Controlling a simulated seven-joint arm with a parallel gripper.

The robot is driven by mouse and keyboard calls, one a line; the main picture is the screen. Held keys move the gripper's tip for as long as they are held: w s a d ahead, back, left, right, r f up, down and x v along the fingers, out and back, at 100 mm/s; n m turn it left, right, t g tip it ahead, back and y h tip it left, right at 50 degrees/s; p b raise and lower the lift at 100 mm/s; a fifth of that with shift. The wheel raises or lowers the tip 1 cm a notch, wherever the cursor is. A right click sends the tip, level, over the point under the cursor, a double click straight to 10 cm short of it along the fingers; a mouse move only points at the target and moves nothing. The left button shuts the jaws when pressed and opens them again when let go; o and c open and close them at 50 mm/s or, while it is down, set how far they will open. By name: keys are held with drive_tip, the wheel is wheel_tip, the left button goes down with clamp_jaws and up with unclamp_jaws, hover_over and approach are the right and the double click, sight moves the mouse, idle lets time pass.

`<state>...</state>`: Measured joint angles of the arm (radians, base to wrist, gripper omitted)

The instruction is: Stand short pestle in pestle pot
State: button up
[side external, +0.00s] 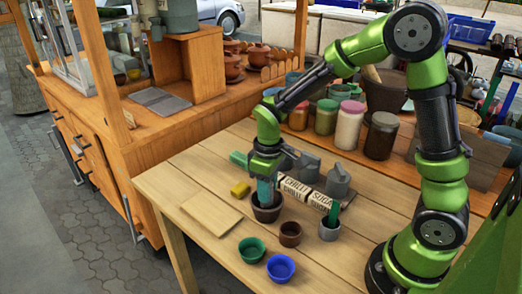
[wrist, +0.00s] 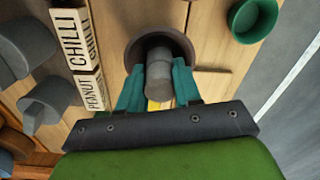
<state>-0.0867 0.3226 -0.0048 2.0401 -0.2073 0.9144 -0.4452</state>
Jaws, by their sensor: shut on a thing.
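My gripper (side external: 264,190) points down over a dark clay mortar (side external: 268,213). Its teal fingers (wrist: 157,88) are shut on a short grey pestle (wrist: 159,72), one on each side. The pestle's far end reaches into the mouth of the mortar, whose rim (wrist: 132,52) shows around it in the wrist view. I cannot tell if the pestle touches the mortar's bottom. In the side view the fingers and the mortar hide most of the pestle. A grey pot (side external: 329,231) stands to the right of the mortar with a green, upright thing (side external: 334,212) in it.
A green bowl (side external: 251,249), a brown cup (side external: 290,234) and a blue bowl (side external: 281,267) stand in front. Lettered blocks (side external: 296,189) and grey canisters (side external: 338,180) stand behind, with jars (side external: 349,125) farther back.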

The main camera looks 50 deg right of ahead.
drive_tip(key=r, duration=1)
drive_tip(key=shift+s+a+r, duration=0.15)
drive_tip(key=shift+a+r, duration=0.05)
drive_tip(key=shift+a, duration=0.15)
drive_tip(key=s+a, duration=0.2)
drive_tip(key=s, duration=0.7)
drive_tip(key=shift+s+f, duration=0.15)
drive_tip(key=shift+f, duration=5)
drive_tip(key=o, duration=1.1)
